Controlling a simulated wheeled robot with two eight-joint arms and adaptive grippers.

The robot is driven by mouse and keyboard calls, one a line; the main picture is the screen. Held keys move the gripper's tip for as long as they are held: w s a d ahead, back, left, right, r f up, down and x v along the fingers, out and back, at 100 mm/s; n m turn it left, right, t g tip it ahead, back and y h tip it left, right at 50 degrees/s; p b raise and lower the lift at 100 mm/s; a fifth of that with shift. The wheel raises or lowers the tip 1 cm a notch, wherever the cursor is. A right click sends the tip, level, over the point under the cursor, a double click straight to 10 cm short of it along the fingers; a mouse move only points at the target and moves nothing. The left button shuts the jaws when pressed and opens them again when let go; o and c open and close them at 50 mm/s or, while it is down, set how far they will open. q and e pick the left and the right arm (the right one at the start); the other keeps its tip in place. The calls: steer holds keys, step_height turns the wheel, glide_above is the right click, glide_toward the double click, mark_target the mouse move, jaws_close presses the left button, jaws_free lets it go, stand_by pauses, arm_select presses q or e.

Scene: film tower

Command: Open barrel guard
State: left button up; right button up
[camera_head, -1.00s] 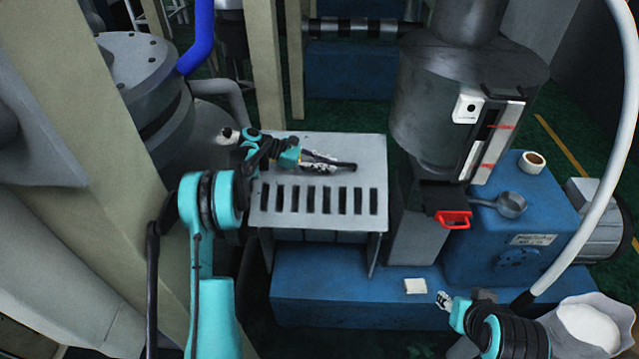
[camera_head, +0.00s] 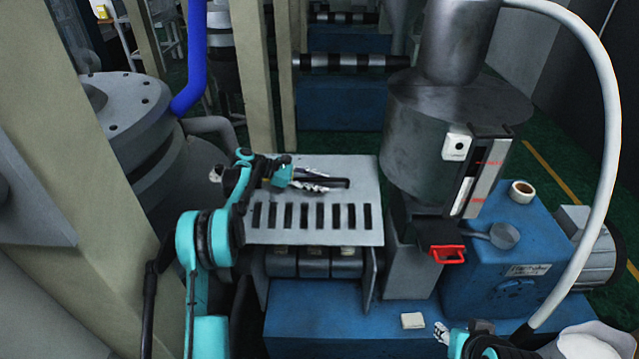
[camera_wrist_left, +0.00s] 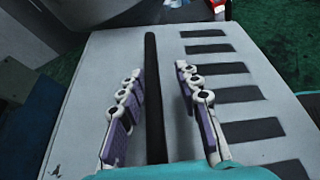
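The barrel guard (camera_head: 370,200) is a grey plate with a row of dark slots and a long black bar handle (camera_head: 338,183) near its far side. The handle also shows in the left wrist view (camera_wrist_left: 152,75), running between the fingers. My left gripper (camera_wrist_left: 163,108) is around the handle, one finger on each side, with gaps beside the bar, so it is open. In the head view the left gripper (camera_head: 318,183) lies over the plate. My right gripper (camera_head: 441,333) is low at the right, small and partly cut off, apart from the guard.
Dark grey blocks (camera_head: 320,263) show under the guard's front edge. A metal cylinder (camera_head: 415,140) and a red handle (camera_head: 447,255) stand to the right. A tan post (camera_head: 110,150) and a grey tank (camera_head: 115,130) crowd the left. A white box (camera_head: 413,320) lies on the blue base.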

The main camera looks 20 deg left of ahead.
stand_by(0.3)
arm_select(q)
steer(key=v, duration=0.7)
steer(key=shift+a+r, duration=0.1)
steer(key=shift+a, duration=0.15)
steer(key=shift+a, duration=0.1)
